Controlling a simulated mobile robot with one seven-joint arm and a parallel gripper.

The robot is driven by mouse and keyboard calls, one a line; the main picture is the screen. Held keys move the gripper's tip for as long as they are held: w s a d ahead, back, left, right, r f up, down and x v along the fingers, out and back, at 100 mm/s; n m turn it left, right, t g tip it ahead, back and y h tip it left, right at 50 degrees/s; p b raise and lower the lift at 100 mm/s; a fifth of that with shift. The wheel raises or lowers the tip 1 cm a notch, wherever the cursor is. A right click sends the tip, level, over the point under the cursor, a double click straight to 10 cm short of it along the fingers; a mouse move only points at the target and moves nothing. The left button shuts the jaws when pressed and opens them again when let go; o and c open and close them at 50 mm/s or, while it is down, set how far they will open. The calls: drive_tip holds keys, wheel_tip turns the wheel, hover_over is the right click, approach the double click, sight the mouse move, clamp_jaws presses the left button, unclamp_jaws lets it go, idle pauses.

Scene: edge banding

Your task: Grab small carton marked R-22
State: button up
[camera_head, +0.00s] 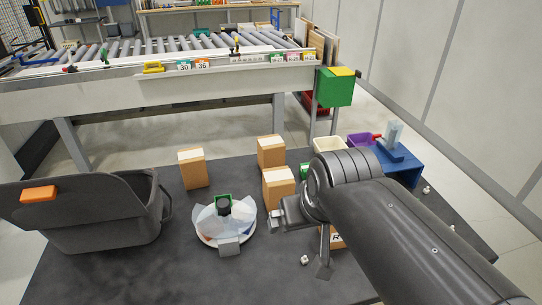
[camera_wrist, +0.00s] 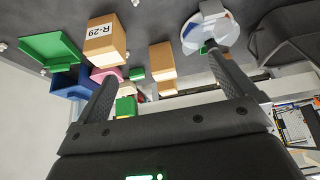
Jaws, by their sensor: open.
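No label reading R-22 is legible in either view. In the head view, three tan cartons stand on the dark table: one at the left (camera_head: 192,169), one at the back (camera_head: 271,152) and one in front of that (camera_head: 278,187). Another carton (camera_head: 338,240), mostly hidden behind my arm, shows a partial "R-" mark. In the wrist view, a carton (camera_wrist: 104,42) reads R-29, and another carton (camera_wrist: 162,61) shows no readable label. My gripper (camera_wrist: 160,62) is open, its two fingers apart with nothing held, above the table.
A round white dish (camera_head: 222,222) with wrapped contents sits left of my gripper. A dark grey bin (camera_head: 100,215) stands at the left. Cream (camera_head: 328,145) and purple (camera_head: 359,140) bins and a blue stand (camera_head: 402,165) are at the right. A roller conveyor (camera_head: 160,80) lies behind.

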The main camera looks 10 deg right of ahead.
drive_tip(key=w+r, duration=0.4)
drive_tip(key=w, duration=1)
drive_tip(key=n+g, duration=0.1)
hover_over(271, 141)
drive_tip(key=s, duration=0.4)
drive_tip(key=f, duration=1.4)
drive_tip(key=shift+w, duration=0.25)
drive_tip(key=shift+w+d+f, duration=0.1)
drive_tip(key=shift+w+f, duration=0.25)
drive_tip(key=shift+f, duration=0.2)
drive_tip(key=x, duration=1)
drive_tip(key=shift+s+f, duration=0.15)
drive_tip(key=shift+f, duration=0.1)
drive_tip(key=shift+c, duration=0.2)
